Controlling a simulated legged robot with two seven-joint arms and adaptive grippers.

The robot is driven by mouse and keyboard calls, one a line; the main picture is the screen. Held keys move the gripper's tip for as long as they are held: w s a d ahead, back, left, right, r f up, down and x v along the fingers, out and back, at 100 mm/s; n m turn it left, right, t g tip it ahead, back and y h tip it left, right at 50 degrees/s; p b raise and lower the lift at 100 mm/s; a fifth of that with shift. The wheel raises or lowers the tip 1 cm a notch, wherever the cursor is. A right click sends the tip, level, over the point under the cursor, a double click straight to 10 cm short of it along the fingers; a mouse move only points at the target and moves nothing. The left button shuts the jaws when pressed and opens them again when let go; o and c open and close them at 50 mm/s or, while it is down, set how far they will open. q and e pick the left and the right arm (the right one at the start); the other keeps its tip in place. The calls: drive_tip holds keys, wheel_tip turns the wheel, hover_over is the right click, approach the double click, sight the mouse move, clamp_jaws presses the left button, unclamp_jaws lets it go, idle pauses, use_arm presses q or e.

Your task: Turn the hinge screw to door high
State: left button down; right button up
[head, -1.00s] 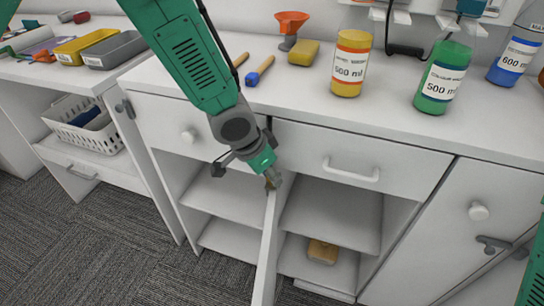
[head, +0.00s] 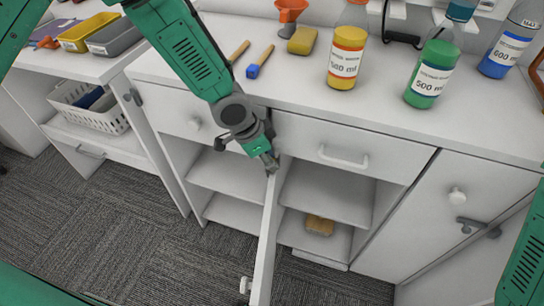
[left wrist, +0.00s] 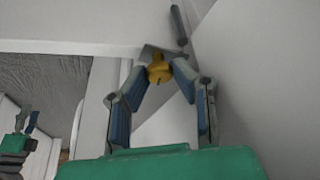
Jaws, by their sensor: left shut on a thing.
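The hinge screw (left wrist: 159,73) is a small yellow, brass-coloured piece with a slot, at the top middle of the left wrist view. My left gripper (left wrist: 160,78) is shut on it, one finger on each side. In the head view the left gripper (head: 271,165) is at the top of the open cabinet door (head: 266,235), just under the counter edge; the fingers hide the screw there. The door is seen nearly edge-on. My right gripper (left wrist: 27,124) shows small at the left of the left wrist view, with its fingers apart and nothing visible between them.
Open shelves lie on both sides of the door, with a yellow-brown block (head: 319,226) on the right. A drawer (head: 350,150) is above. The counter (head: 300,90) holds bottles, including a yellow one (head: 346,55) and a green one (head: 433,75). A white basket (head: 92,108) stands at left.

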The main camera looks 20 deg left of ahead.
use_arm(q)
drive_tip(key=shift+a, duration=0.2)
drive_tip(key=c, duration=1.3)
unclamp_jaws()
drive_tip(key=shift+r, duration=0.1)
drive_tip(key=shift+c, duration=0.2)
drive_tip(key=shift+r, duration=0.1)
use_arm(e)
drive_tip(key=shift+s+a+r, duration=0.1)
drive_tip(key=shift+s, duration=0.1)
drive_tip(key=shift+s, duration=0.1)
